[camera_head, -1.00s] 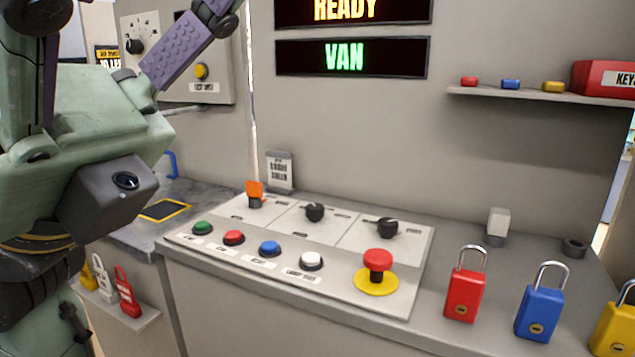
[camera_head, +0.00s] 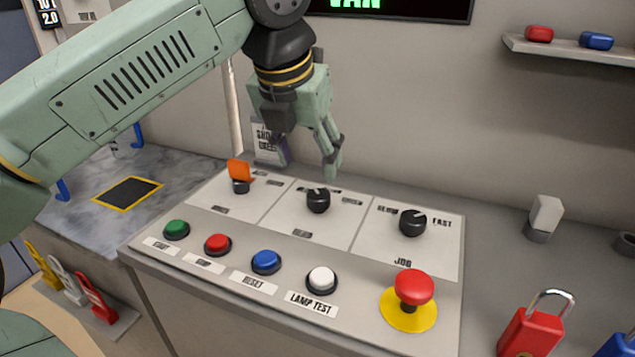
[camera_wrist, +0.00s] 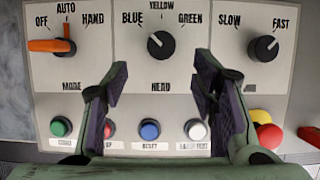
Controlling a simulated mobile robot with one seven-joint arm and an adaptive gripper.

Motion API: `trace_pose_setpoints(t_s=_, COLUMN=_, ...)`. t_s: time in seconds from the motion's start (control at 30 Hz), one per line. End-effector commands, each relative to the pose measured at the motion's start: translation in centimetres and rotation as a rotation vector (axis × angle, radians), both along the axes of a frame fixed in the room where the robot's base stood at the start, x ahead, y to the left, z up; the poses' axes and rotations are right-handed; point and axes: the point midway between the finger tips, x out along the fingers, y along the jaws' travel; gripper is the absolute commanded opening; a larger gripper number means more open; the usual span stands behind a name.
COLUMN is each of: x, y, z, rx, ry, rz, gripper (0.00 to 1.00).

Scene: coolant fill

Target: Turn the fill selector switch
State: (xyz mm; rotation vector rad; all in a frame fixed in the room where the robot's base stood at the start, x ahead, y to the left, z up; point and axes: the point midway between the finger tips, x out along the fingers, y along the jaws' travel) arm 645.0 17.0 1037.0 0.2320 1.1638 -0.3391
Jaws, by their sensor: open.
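The slanted control panel (camera_head: 215,250) carries three selectors; I read no "fill" label on them. The black HEAD knob (camera_head: 318,200), marked BLUE, YELLOW and GREEN, is in the middle; it also shows in the wrist view (camera_wrist: 161,45). The orange MODE lever (camera_wrist: 52,46) is on the left and points left, near OFF. The black JOG knob (camera_wrist: 263,48), marked SLOW and FAST, is on the right. My gripper (camera_head: 309,160) is open and empty above the HEAD knob. In the wrist view its fingertips (camera_wrist: 161,75) flank a space just below that knob, apart from it.
Green (camera_head: 176,230), red (camera_head: 218,244), blue (camera_head: 265,262) and white (camera_head: 321,281) buttons line the panel's front. A red mushroom button (camera_head: 413,287) on a yellow base stands front right. A red padlock (camera_head: 537,332) stands right of the panel. A grey sign is behind my gripper.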

Motion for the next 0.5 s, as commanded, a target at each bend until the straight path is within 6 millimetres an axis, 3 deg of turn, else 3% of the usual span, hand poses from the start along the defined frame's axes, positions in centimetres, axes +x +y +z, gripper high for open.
trace_pose_setpoints(t_s=0.3, x=2.0, y=-1.0, z=-5.5, rx=-0.002, ry=0.002, rz=-0.006, gripper=0.53)
trace_pose_setpoints(t_s=0.5, x=2.9, y=-1.4, z=-7.6, rx=-0.004, ry=0.0, rz=-0.005, gripper=0.53)
